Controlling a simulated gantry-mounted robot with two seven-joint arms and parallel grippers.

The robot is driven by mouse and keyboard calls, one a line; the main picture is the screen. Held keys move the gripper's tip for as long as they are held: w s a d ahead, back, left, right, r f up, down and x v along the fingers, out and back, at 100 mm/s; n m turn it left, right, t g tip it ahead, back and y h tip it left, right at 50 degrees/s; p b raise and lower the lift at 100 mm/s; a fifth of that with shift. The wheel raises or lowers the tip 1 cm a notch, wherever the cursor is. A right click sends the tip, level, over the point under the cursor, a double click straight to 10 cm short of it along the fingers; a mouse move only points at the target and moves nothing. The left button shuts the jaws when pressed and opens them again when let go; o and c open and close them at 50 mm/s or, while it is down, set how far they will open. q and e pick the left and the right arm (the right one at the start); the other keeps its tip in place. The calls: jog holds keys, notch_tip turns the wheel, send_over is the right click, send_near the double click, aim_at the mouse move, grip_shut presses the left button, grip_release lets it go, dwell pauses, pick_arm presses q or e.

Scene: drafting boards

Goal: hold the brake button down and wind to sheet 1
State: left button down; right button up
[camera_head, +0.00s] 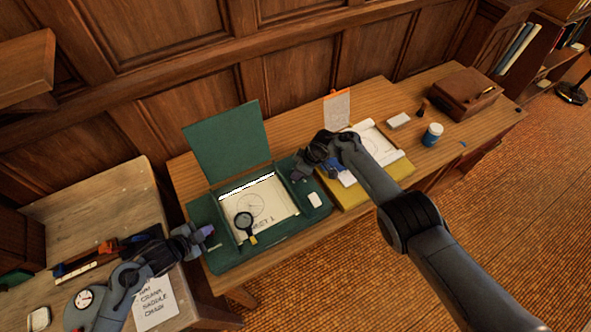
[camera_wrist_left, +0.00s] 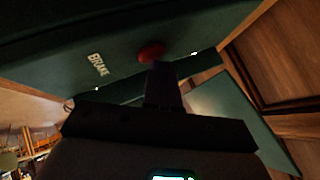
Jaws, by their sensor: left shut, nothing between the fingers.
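The green drafting box (camera_head: 272,240) lies on the middle table with its lid (camera_head: 228,143) raised. The sheet (camera_head: 262,208) in its window bears a round drawing and lettering that appears to read "SHEET 1". In the left wrist view, the red brake button (camera_wrist_left: 151,52) is beside the word BRAKE (camera_wrist_left: 97,65) on the green face. My left gripper (camera_head: 207,231) is at the box's left side, shut and empty, its tip at the button; I cannot tell if the button is pressed. My right gripper (camera_head: 297,176) is at the box's right side. Its fingers are unclear and no crank is distinguishable.
A magnifier (camera_head: 243,221) lies over the sheet's lower left, and a white block (camera_head: 314,200) is on the box's right. A yellow board (camera_head: 395,170), blue-and-white jar (camera_head: 432,134) and brown case (camera_head: 462,95) stand to the right. A note (camera_head: 156,304) lies on the left table.

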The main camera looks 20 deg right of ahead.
pick_arm(q)
jog(key=shift+s+f, duration=0.15)
jog(key=shift+f, duration=0.05)
pick_arm(e)
jog(key=shift+d+n, duration=0.15)
jog(key=shift+n, duration=0.35)
jog(key=shift+g, duration=0.3)
jog(key=shift+n, duration=0.4)
